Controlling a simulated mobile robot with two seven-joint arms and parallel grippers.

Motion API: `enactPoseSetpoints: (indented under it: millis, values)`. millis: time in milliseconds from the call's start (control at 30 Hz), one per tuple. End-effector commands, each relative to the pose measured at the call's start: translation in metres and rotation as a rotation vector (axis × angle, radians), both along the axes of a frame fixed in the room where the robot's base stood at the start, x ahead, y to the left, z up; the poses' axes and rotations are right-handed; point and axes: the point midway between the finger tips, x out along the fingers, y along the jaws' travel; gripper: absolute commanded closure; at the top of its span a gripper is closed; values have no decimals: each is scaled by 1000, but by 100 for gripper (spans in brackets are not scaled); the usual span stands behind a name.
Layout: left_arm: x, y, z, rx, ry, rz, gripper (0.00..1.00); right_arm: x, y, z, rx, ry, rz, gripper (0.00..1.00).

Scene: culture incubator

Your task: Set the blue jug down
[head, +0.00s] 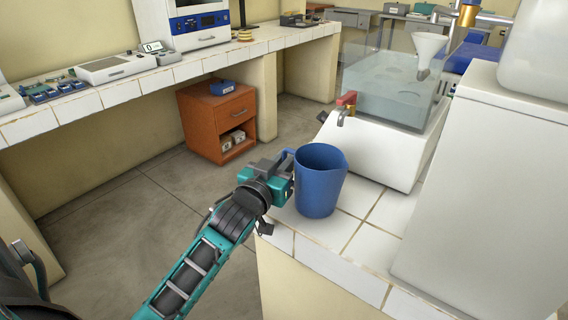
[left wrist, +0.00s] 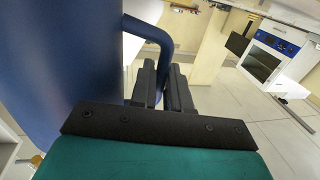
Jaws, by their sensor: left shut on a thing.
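The blue jug (head: 320,182) is upright at the left end of the white tiled counter (head: 368,244) in the head view. Its handle points left, toward my left gripper (head: 287,165). The gripper is shut on that handle. In the left wrist view, the jug's side (left wrist: 65,60) fills the left of the picture, and the handle (left wrist: 158,45) runs down to the dark fingers (left wrist: 163,88). The jug's base looks at or very close to the tiles; I cannot tell whether it touches. My right gripper does not show.
A clear water tank (head: 385,85) on a white base with a red-handled tap (head: 346,100) stands behind the jug. A large white block (head: 480,190) is to the right. The counter's left edge is close to the jug. An orange cabinet (head: 205,125) stands on the floor beyond.

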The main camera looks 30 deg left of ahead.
Motion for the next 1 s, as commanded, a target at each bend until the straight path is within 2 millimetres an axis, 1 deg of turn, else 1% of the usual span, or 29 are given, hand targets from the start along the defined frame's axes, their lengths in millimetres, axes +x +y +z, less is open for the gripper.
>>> enactPoseSetpoints:
  millis: [100,233,267,500,700,800,867,967,1000]
  values:
    - [0,0,1,-1,-1,0,100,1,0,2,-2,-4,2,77]
    - [0,0,-3,-2,0,0,100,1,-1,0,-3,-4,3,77]
    - [0,0,-3,-1,1,0,81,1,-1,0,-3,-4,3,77]
    - [0,0,-2,-1,1,0,58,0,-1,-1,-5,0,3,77]
    - [0,0,-2,-1,1,0,58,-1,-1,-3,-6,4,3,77]
    - [0,0,2,0,-1,0,58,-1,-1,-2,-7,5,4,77]
    - [-4,-1,0,-1,2,0,58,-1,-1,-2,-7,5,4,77]
    - [-17,-2,0,-2,3,-1,58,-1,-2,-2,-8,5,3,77]
    - [-24,-3,0,-3,4,-1,58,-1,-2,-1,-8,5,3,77]
